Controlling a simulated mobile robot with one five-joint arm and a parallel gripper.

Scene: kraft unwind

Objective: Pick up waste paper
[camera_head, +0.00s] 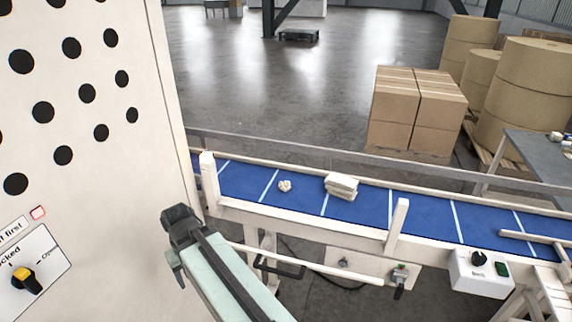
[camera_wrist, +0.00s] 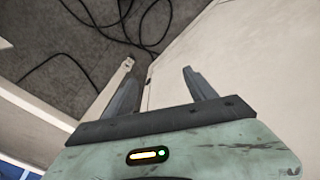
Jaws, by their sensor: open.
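A small crumpled ball of off-white paper (camera_head: 285,186) lies on the blue conveyor belt (camera_head: 420,213) in the head view, probably the waste paper. The paper ball does not show in the wrist view.
A rail and posts (camera_head: 397,226) edge the belt. Cartons (camera_head: 415,110) and large kraft rolls (camera_head: 525,95) stand behind. Cables (camera_wrist: 125,25) lie on the floor.

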